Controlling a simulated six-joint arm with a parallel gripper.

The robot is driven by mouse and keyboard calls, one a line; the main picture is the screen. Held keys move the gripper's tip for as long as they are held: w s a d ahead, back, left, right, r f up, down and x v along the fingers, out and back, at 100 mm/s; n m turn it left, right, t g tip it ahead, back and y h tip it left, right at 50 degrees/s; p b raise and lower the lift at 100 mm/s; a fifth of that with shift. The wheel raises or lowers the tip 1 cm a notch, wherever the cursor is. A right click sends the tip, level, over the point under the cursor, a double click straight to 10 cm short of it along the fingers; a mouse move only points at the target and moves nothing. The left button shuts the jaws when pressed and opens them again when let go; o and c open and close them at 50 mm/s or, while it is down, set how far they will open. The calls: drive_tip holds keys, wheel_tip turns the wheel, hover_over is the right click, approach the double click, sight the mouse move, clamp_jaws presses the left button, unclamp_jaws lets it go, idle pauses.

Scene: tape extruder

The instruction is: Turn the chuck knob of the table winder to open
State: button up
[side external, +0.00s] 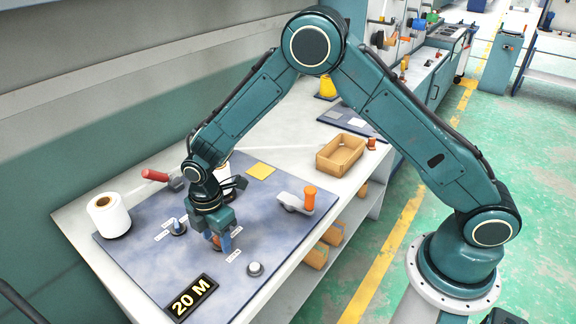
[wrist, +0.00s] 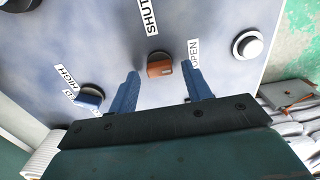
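The chuck knob, orange with a dark base, shows in the wrist view (wrist: 159,67) between the white SHUT label (wrist: 151,17) and the OPEN label (wrist: 194,55). In the side view the knob (side external: 216,241) is mostly hidden by the fingers. My gripper (side external: 221,244) points down over the blue-grey panel (side external: 160,268). In the wrist view my gripper (wrist: 159,70) is open, one blue finger on each side of the knob, with visible gaps. I cannot tell how far down the fingertips reach or exactly where the knob points.
A blue knob (side external: 178,228) with labels sits left of my gripper. A white button (side external: 255,268) lies to its right front. An open box (side external: 340,155) stands behind.

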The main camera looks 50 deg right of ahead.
sight(216, 240)
wheel_tip(216, 240, up, 14)
idle(1.0)
drive_tip(key=shift+f, duration=0.1)
drive_tip(key=s+d+r+m+t, duration=0.3)
drive_tip(key=s+d+r+m, duration=0.5)
drive_tip(key=s+d+r, duration=0.45)
drive_tip(key=s+d+r+m+t, duration=0.1)
drive_tip(key=s+d+m, duration=0.1)
drive_tip(key=s+m, duration=0.3)
drive_tip(key=s+d+r+m+t, duration=0.1)
drive_tip(key=s+d+m, duration=0.2)
drive_tip(key=s, duration=0.7)
drive_tip(key=shift+s+r+m+t, duration=0.3)
drive_tip(key=shift+s+m, duration=0.1)
drive_tip(key=shift+m, duration=0.6)
